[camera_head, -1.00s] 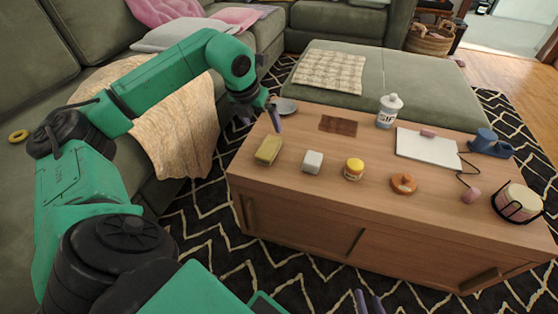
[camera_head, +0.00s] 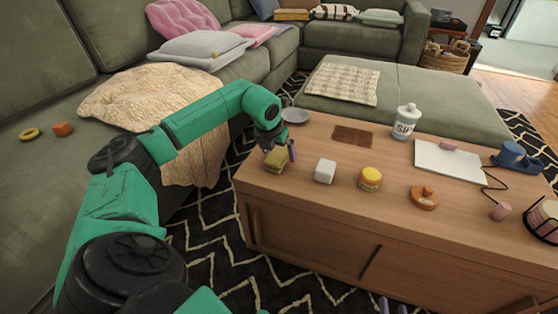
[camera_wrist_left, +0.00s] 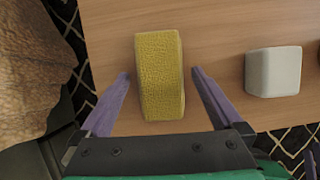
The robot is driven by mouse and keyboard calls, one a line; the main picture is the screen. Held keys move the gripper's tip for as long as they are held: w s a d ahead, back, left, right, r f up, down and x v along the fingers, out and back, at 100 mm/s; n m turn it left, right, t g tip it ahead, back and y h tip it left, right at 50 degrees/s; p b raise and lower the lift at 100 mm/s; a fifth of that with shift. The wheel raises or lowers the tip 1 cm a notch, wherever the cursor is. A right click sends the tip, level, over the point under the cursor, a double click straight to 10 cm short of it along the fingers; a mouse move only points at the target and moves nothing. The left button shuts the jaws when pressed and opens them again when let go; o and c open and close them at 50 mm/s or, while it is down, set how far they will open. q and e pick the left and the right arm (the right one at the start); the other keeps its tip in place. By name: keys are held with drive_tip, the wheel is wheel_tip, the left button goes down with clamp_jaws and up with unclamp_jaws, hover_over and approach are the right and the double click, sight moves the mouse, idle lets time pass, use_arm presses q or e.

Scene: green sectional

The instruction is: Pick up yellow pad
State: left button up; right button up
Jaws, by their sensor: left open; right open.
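The yellow pad (camera_head: 276,160) lies on the wooden coffee table (camera_head: 300,225) near its left end. In the left wrist view the pad (camera_wrist_left: 160,75) is a textured yellow block, with its near part between the two purple fingers. My left gripper (camera_head: 279,155) is open over the pad; in the left wrist view the gripper (camera_wrist_left: 160,82) has a finger on each side, with gaps to the pad. My right gripper (camera_head: 392,306) shows only as purple fingertips at the bottom edge, in front of the table.
A grey plate (camera_head: 295,116) lies behind the pad. A brown slab (camera_head: 352,137), a white bottle (camera_head: 405,122) and a white board (camera_head: 448,161) are further right.

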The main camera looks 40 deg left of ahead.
use_arm(q)
drive_tip(key=shift+f, duration=0.25)
idle(0.5)
drive_tip(key=c, duration=1.3)
